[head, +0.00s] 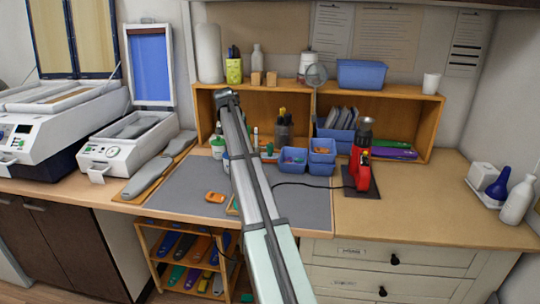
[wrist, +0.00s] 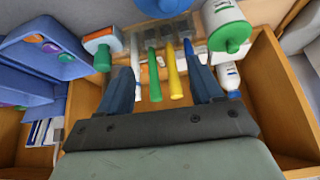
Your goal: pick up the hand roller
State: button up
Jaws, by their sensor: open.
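My gripper (head: 228,97) is at the far end of the arm, in front of the shelf unit. In the wrist view my gripper (wrist: 163,80) is open, its two blue-grey fingers wide apart with nothing held. A green handle (wrist: 153,75) and a yellow handle (wrist: 174,72) show between the fingers, beyond them. An orange and white piece with a dark green end (wrist: 103,42) lies beside the left finger; it may be the hand roller, but I cannot tell for sure. A small orange and green item (head: 268,153) stands left of the blue bins in the head view.
Blue bins (head: 322,152) stand right of my arm; a bin also fills the wrist view's left (wrist: 40,60). A green-capped bottle (wrist: 230,32) is close by the right finger. A red tool (head: 361,172) with a cable stands on the bench. The grey mat (head: 180,185) is mostly clear.

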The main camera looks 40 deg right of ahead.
jog(key=m+g, duration=0.2)
send_near(270, 145)
jog(key=s+v, duration=0.1)
jog(key=v, duration=0.2)
jog(key=shift+y, duration=0.3)
jog(key=x, duration=0.9)
jog(key=shift+w, duration=0.35)
jog(key=shift+d+x, duration=0.1)
jog(key=shift+x, duration=1.2)
jog(key=shift+d+x, duration=0.15)
jog(key=shift+x, duration=1.15)
jog(key=shift+w+r, duration=0.2)
grip_shut()
